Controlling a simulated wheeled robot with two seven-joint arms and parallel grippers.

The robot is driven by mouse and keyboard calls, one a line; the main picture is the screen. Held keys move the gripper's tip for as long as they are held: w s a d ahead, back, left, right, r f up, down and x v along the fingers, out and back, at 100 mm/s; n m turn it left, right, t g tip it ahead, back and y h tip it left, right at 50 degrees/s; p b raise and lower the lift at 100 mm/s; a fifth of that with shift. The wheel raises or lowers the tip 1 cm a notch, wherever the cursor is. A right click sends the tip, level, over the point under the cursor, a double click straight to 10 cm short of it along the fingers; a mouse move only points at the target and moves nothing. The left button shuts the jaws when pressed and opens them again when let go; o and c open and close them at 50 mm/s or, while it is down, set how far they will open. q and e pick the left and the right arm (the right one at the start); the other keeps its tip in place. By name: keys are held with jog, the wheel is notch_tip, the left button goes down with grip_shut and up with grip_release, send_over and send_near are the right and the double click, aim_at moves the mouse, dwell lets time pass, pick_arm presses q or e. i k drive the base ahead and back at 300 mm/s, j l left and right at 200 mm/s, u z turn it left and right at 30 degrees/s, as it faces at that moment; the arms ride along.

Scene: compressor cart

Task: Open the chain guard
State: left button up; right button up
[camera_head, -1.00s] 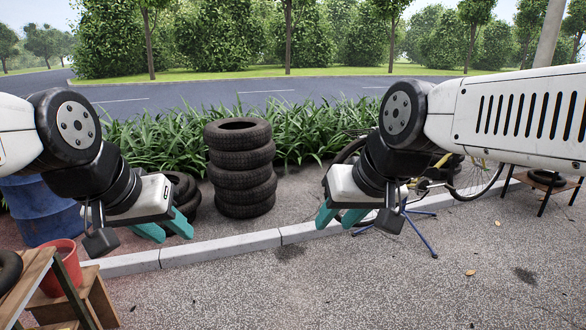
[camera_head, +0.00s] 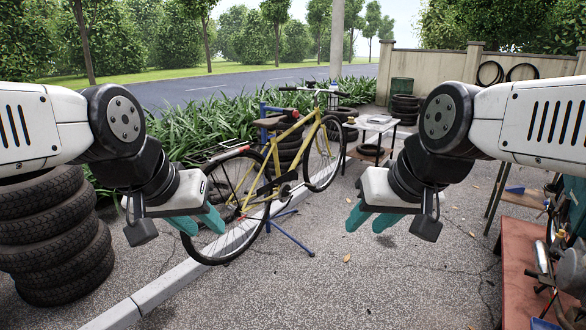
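A yellow bicycle (camera_head: 296,128) stands at middle distance, clamped upright on a blue repair stand (camera_head: 290,234). Its rear wheel is at the near left and its front wheel points away to the right. The chain and crank area (camera_head: 283,190) is small and partly dark, so I cannot make out whether a chain guard there is open or closed. My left gripper (camera_head: 200,222) is open and empty, overlapping the rear wheel in the picture but much nearer to me. My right gripper (camera_head: 368,220) is open and empty, right of the bicycle, over bare pavement.
A tall tyre stack (camera_head: 52,235) stands at the left by the kerb (camera_head: 165,287). A small white table (camera_head: 375,124) stands behind the bicycle. A red-topped bench (camera_head: 522,262) with tools is at the right edge. The pavement between the bicycle and bench is clear.

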aim_at(292, 175)
jog(key=i+l+z, duration=0.15)
jog(key=i+z, duration=0.25)
jog(key=i, duration=0.4)
jog(key=i+l+u, duration=1.2)
jog(key=l+u, duration=0.2)
jog(key=l, duration=0.3)
jog(key=l+u, duration=0.35)
jog(key=l, duration=0.4)
jog(key=l+u, duration=0.4)
jog(key=l, duration=0.4)
jog(key=i, duration=0.05)
